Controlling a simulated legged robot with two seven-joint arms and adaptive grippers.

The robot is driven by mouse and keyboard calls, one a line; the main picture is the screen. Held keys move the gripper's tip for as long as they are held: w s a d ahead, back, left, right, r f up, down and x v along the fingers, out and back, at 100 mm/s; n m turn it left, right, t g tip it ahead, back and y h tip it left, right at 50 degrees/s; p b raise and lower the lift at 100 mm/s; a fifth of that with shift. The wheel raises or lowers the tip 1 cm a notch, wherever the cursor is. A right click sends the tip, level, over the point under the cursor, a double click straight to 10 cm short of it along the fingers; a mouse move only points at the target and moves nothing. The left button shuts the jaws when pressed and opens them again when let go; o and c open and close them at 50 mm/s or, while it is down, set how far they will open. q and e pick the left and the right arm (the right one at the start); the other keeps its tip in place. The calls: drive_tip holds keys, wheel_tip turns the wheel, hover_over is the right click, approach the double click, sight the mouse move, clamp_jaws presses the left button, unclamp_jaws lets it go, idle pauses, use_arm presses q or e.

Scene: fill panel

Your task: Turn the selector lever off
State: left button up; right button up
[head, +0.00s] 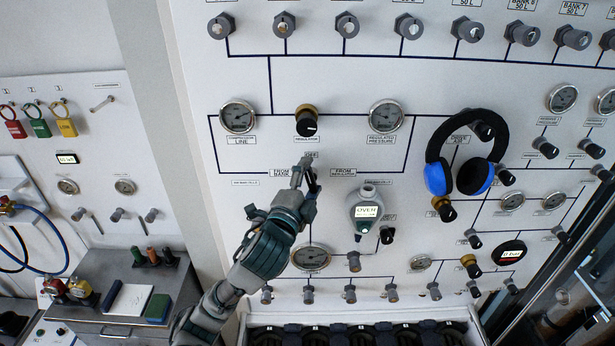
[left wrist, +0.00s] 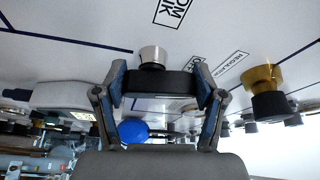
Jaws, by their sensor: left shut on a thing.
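The selector lever (left wrist: 160,84) shows in the left wrist view as a black handle on a silver round base against the white panel. My left gripper (left wrist: 166,92) has a finger on each side of the black handle and is shut on it. In the head view my left gripper (head: 307,178) is at the panel below a small OFF label (head: 312,155), between the FROM BANK label and the FROM REGULATOR label. There it hides most of the lever, so I cannot tell its exact angle. My right gripper is not in view.
A black and brass regulator knob (head: 307,124) sits just above, between two gauges. A grey meter (head: 367,212) hangs to the right of my gripper. Blue-and-black ear defenders (head: 466,152) hang farther right. A gauge (head: 311,257) lies below.

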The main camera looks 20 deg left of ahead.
use_arm(q)
drive_tip(key=shift+d+f+m+g, duration=0.15)
drive_tip(key=shift+m+g, duration=0.45)
drive_tip(key=shift+m, duration=0.7)
drive_tip(key=shift+d+f, duration=0.1)
drive_tip(key=shift+f, duration=0.05)
drive_tip(key=o, duration=1.2)
drive_tip(key=shift+c, duration=0.2)
drive_tip(key=shift+d, duration=0.1)
drive_tip(key=shift+r, duration=0.2)
drive_tip(key=shift+s, duration=0.2)
drive_tip(key=s+a, duration=0.1)
drive_tip(key=s, duration=0.6)
